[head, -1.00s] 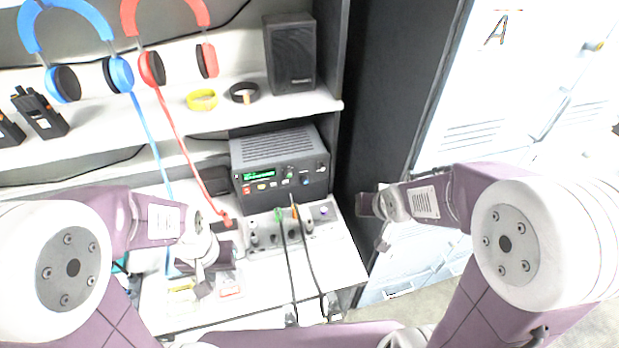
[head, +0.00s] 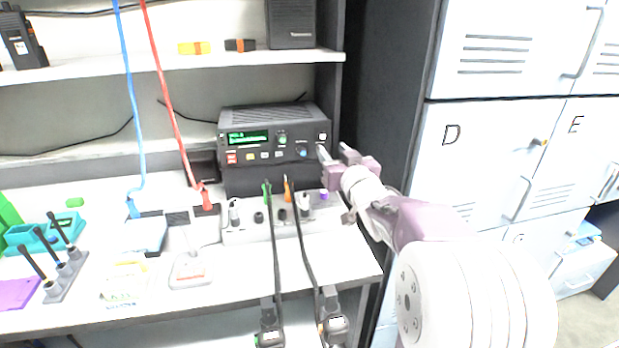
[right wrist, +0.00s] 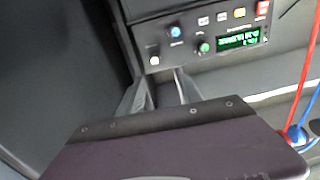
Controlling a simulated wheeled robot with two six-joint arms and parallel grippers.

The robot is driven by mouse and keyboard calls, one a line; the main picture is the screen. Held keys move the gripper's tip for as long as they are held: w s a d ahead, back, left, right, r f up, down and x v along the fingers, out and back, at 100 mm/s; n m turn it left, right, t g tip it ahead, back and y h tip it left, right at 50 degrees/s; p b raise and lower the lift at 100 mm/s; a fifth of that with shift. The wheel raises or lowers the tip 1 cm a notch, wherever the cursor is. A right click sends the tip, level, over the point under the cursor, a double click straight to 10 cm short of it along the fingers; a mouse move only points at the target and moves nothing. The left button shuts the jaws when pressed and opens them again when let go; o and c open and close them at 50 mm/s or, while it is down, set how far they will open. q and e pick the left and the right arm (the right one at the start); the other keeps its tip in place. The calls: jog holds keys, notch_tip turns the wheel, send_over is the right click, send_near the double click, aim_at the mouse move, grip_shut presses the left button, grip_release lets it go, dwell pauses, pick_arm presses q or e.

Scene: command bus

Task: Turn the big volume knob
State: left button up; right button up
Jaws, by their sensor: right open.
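A dark grey radio (head: 252,113) with a green display stands at the back of the worktop. Its front has a blue-capped knob (head: 302,151), a green-capped knob (head: 282,138) and a pale knob at the right end; I cannot read which is the volume knob. My right gripper (head: 334,153) is open and empty, just in front of the radio's right end. In the right wrist view, the picture is turned over, and the open fingers (right wrist: 160,80) point at the panel near the pale knob (right wrist: 154,60). The blue knob (right wrist: 176,32) lies just beyond. My left gripper is not in view.
A power strip (head: 240,237) with several plugs and cables runs below the radio. A dark cabinet side (head: 385,90) is close on the right, with lockers beyond. A shelf (head: 150,68) hangs above. Red and blue cables hang at the left.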

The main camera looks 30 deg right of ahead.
aim_at(323, 137)
jog(key=w+d, duration=0.1)
jog(key=w, duration=0.4)
jog(key=w+d, duration=0.1)
jog(key=w, duration=0.2)
jog(key=shift+w+d+f+b, duration=0.3)
jog(key=shift+f+b, duration=0.1)
grip_shut()
